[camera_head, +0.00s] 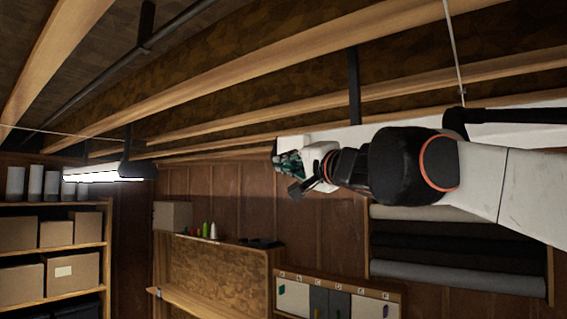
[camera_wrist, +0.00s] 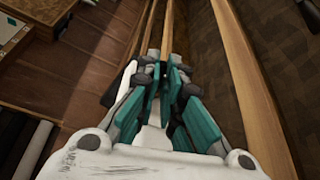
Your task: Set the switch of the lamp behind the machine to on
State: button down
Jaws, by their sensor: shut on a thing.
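My gripper (camera_head: 288,164), with teal fingers, is raised near the ceiling at the centre of the head view. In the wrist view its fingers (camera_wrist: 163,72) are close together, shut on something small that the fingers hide. A long white panel (camera_head: 330,137), perhaps an unlit lamp, runs behind my arm below a dark hanger; my gripper overlaps its left end. At the left a lit lamp (camera_head: 90,175) with a dark end hangs over the shelves. A thin cord (camera_head: 453,40) hangs at the upper right. I cannot make out a switch or the machine.
Wooden joists (camera_head: 250,65) cross the ceiling close to my arm. Shelves with boxes (camera_head: 68,264) stand at the left. A wall shelf (camera_head: 215,305), a lettered panel (camera_head: 335,283) and rolls of cloth (camera_head: 455,277) are below. The space left of my gripper looks clear.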

notch_tip(320, 180, up, 3)
jog(key=m+g+p, duration=0.1)
jog(key=m+p, duration=0.1)
jog(key=m, duration=0.1)
jog(key=m+g+h+p, duration=0.1)
jog(key=m, duration=0.2)
jog(key=shift+s+h+p, duration=0.1)
jog(key=shift+h+p, duration=0.2)
jog(key=shift+p, duration=0.05)
jog(key=shift+r+m+g+p, duration=0.2)
jog(key=shift+m+g, duration=0.1)
jog(key=shift+m, duration=0.4)
jog(key=shift+r+m+g+p, duration=0.15)
jog(key=shift+m+g, duration=0.15)
jog(key=shift+m, duration=0.4)
jog(key=c, duration=2)
grip_release()
jog(key=shift+w, duration=0.2)
